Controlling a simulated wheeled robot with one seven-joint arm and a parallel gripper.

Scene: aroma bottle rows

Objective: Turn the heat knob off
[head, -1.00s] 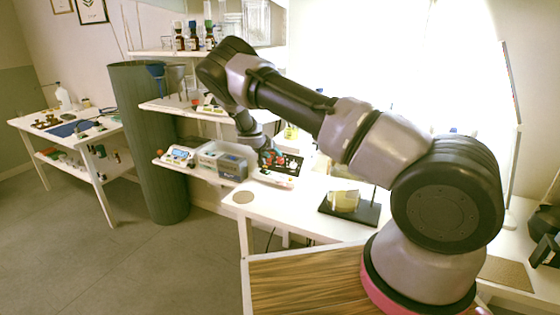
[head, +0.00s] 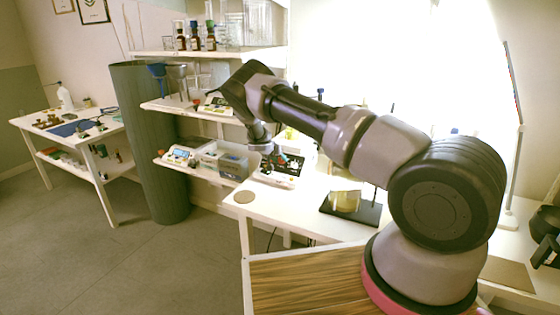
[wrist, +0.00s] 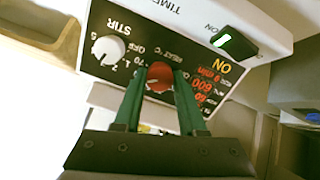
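In the wrist view the red HEAT knob (wrist: 159,77) sits on the black front panel of the white stirrer hotplate (wrist: 275,14). My gripper (wrist: 160,72) has its two green fingers on either side of this knob, with the tips beside it. The knob about fills the gap; I cannot tell whether the fingers press on it. In the head view the hotplate (head: 273,180) stands on the white bench, partly hidden by my wrist; my fingers are hard to make out there.
A white STIR knob (wrist: 108,50) is to the left of the fingers, and a green-lit rocker switch (wrist: 235,40) is at the upper right. A grey bin (head: 222,160) stands left of the hotplate. A glass block on a black base (head: 350,205) stands nearer on the bench.

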